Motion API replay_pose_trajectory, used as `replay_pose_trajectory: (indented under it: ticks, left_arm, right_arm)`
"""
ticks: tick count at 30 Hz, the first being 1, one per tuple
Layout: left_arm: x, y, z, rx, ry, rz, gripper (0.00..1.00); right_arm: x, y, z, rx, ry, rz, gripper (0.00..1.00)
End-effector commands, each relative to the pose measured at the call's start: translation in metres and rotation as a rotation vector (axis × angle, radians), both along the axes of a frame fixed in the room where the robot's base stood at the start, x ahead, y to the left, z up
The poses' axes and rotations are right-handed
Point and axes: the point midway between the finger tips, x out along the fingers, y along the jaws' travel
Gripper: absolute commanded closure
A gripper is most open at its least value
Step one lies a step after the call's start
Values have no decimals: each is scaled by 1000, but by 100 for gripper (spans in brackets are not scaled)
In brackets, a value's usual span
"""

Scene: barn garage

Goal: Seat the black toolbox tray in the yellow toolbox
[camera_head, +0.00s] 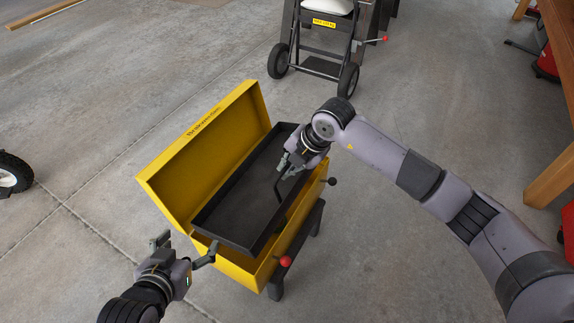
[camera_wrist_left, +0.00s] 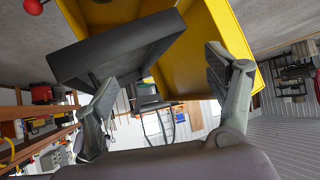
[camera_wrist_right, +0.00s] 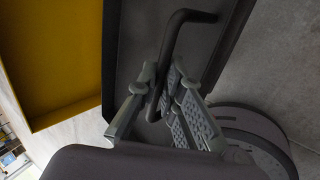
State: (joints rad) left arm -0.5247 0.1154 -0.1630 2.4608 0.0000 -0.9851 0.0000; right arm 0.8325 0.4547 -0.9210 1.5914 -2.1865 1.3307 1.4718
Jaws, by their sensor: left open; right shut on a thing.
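The yellow toolbox (camera_head: 262,270) stands open on a dark stand, its lid (camera_head: 205,150) tilted up at the left. The black tray (camera_head: 237,196) lies over the toolbox opening, tilted, with yellow box wall showing below its near side. My right gripper (camera_head: 286,172) is shut on the tray's dark bent handle, which shows in the right wrist view (camera_wrist_right: 178,50). My left gripper (camera_head: 188,250) is open at the near left end of the toolbox, one finger close to the tray's near corner; touching or apart I cannot tell. In the left wrist view the tray (camera_wrist_left: 115,50) passes above the open fingers.
A hand truck (camera_head: 318,60) with black wheels stands behind the toolbox. A wheel (camera_head: 12,175) is at the left edge. A wooden bench (camera_head: 555,165) and red items line the right edge.

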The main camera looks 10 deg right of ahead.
Motion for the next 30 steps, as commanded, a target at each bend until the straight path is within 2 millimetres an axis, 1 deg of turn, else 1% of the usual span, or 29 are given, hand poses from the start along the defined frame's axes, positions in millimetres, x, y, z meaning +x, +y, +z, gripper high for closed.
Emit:
replay_pose_trajectory:
  ticks: [15,30]
  left_arm:
    - [25,-12,30,-47,-198,-15,22]
    - [42,-21,64,-93,-394,-27,22]
  right_arm:
    - [1,1,-9,2,-2,1,100]
    - [1,1,-19,2,-2,1,100]
